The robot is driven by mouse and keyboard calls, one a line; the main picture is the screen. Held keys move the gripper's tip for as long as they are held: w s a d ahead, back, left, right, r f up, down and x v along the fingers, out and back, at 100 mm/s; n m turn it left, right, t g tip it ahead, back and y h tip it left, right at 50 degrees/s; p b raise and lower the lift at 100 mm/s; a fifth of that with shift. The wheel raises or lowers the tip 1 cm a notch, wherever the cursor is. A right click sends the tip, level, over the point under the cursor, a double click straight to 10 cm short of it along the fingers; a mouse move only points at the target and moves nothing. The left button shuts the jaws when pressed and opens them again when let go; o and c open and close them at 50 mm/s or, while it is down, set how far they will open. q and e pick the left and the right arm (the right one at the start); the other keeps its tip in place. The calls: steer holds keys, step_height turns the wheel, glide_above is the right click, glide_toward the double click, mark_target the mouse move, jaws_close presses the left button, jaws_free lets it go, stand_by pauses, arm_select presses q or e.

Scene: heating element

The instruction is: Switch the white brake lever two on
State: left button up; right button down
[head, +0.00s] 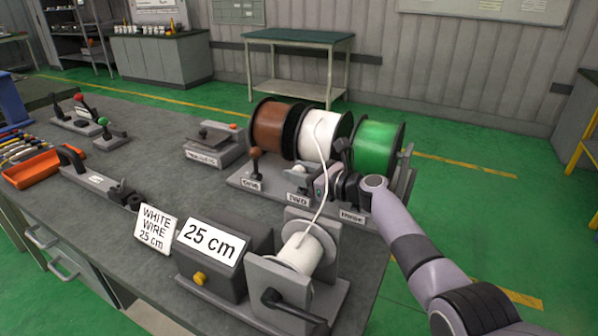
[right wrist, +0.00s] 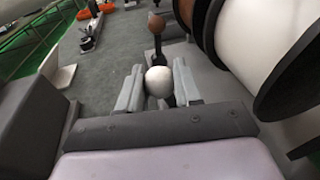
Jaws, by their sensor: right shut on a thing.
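Brake lever two has a round white knob (right wrist: 158,82), which sits between the two grey fingers of my right gripper (right wrist: 158,74) in the right wrist view. The gripper is shut on this knob. In the head view my right gripper (head: 314,180) reaches in from the right to the spool stand, in front of the white spool (head: 318,134), and hides most of the lever. A brown-knobbed brake lever (head: 255,165) stands upright to its left and also shows beyond the fingers in the right wrist view (right wrist: 157,27). My left gripper is not in view.
The brown spool (head: 273,127) and green spool (head: 374,145) flank the white one. White wire runs from it to a winding reel (head: 300,252) in front, beside a "25 cm" sign (head: 210,241). An orange tray (head: 38,167) lies left. The bench's middle is mostly clear.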

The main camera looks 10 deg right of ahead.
steer(key=shift+f, duration=0.1)
steer(key=c, duration=0.8)
jaws_free()
steer(key=shift+r, duration=0.5)
step_height(320, 180, up, 7)
steer(key=p, duration=0.2)
steer(key=shift+r+p, duration=0.1)
steer(key=shift+p, duration=0.3)
steer(key=shift+r+p, duration=0.5)
steer(key=shift+r, duration=5.45)
